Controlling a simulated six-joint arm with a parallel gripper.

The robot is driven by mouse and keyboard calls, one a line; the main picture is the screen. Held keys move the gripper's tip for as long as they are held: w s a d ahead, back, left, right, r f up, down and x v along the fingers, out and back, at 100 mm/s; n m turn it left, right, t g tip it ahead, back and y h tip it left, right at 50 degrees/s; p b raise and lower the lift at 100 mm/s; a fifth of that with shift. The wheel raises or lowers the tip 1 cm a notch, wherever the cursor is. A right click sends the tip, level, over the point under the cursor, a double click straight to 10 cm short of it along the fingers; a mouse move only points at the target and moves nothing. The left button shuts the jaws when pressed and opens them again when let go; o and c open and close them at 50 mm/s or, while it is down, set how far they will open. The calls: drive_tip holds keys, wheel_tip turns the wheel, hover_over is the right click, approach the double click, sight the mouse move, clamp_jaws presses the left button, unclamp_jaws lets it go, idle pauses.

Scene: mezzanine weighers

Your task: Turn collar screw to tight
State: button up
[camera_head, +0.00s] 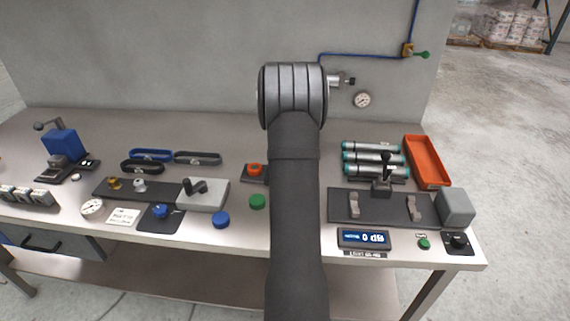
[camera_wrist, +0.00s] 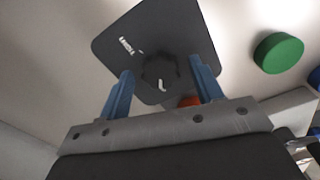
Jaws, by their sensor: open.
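A black lobed knob (camera_wrist: 160,70) with a white pointer mark sits on a dark square plate (camera_wrist: 190,32) in the wrist view. The plate has small white lettering that I cannot read clearly; the knob looks like the collar screw. My gripper (camera_wrist: 161,66) is open, with its blue fingers apart at either side of the knob in the picture. I cannot tell whether they touch it. In the head view my arm hides my gripper and this knob.
A green cap (camera_head: 258,201) lies left of my arm, also in the wrist view (camera_wrist: 278,53). An orange-red button (camera_head: 255,169) is close by. A blue cap (camera_head: 221,219), grey block (camera_head: 208,196), dark fixture (camera_head: 340,205) and orange tray (camera_head: 427,161) occupy the bench.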

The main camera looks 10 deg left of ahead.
drive_tip(key=c, duration=1)
drive_tip(key=shift+m, duration=0.4)
drive_tip(key=m, duration=0.3)
drive_tip(key=shift+m, duration=0.4)
drive_tip(key=m, duration=1.2)
drive_tip(key=shift+m, duration=0.4)
drive_tip(key=m, duration=0.6)
drive_tip(key=shift+m, duration=0.4)
